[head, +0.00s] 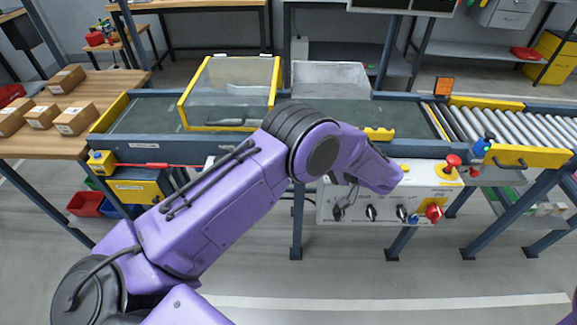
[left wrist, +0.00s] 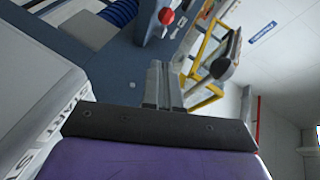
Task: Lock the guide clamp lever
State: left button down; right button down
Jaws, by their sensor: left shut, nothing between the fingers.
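My left gripper shows in the left wrist view (left wrist: 164,88), its two grey fingers together with nothing between them. In the head view its wrist is in front of the white control panel (head: 388,212), and the fingertips are hard to make out. In the left wrist view a dark rounded handle (left wrist: 221,68) shows just beyond and right of the fingers, apart from them in the picture; I cannot tell whether it is the clamp lever. A yellow part (head: 378,133) sits on the conveyor's near rail behind my wrist, partly hidden. My right gripper is not in view.
The panel carries several knobs and a red button (head: 434,212). A red mushroom button (head: 453,161) stands above it. A yellow-framed clear guard (head: 230,92) and a grey bin (head: 331,80) stand at the conveyor (head: 145,117). Cartons (head: 76,118) lie on the left table. Floor in front is clear.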

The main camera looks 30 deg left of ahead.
pick_arm(q)
jog(key=s+a+f+p, duration=0.1)
jog(key=s+a+f, duration=0.1)
jog(key=a, duration=0.3)
jog(key=shift+s+a+f+p, duration=0.4)
jog(key=shift+s, duration=0.2)
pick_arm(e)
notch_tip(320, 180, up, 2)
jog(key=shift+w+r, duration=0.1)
